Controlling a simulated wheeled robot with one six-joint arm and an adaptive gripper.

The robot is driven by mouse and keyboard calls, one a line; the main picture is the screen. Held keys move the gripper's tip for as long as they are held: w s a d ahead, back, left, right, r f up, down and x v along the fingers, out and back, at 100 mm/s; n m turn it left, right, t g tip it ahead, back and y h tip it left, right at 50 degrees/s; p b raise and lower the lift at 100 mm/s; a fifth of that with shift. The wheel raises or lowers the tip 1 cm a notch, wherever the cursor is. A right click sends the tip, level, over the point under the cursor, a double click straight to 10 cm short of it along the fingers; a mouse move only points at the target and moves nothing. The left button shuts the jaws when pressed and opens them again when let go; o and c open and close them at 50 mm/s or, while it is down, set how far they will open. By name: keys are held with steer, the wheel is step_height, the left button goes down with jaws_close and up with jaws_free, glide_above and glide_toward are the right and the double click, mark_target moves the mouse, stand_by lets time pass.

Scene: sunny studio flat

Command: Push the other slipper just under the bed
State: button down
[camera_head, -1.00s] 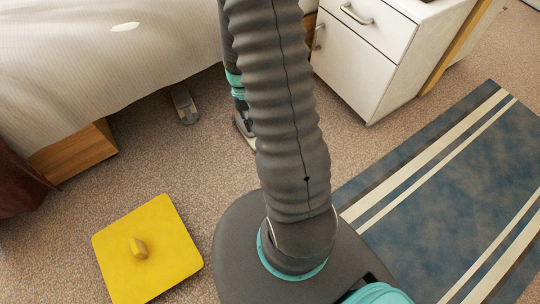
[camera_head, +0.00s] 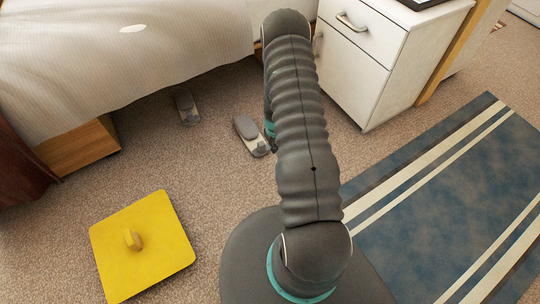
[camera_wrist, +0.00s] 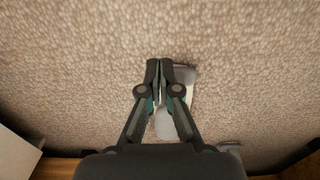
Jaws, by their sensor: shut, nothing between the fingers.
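Two grey slippers with pale soles lie on the carpet. One slipper (camera_head: 187,107) is at the bed's (camera_head: 150,60) lower edge, partly in its shadow. The other slipper (camera_head: 246,130) lies in the open, to the right of the first and out from the bed. My gripper (camera_head: 272,144) is mostly hidden behind my arm in the head view, close to the right side of the other slipper. In the wrist view my gripper (camera_wrist: 160,64) is shut and empty, above a slipper (camera_wrist: 165,126) that shows behind and beside the fingers. Whether they touch is unclear.
A white nightstand (camera_head: 365,75) stands right of the bed. A blue striped rug (camera_head: 440,200) lies at the right. A yellow square board with a knob (camera_head: 155,255) lies at the lower left. A wooden bed base (camera_head: 80,150) is at the left. Carpet between is clear.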

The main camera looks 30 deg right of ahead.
mark_target(266, 158)
steer(key=f, duration=0.3)
steer(key=a+f, duration=0.1)
steer(key=f, duration=0.5)
steer(key=shift+w+a+f, duration=0.15)
steer(key=shift+a, duration=0.1)
steer(key=w, duration=0.3)
steer(key=shift+f, duration=0.25)
steer(key=shift+w, duration=0.55)
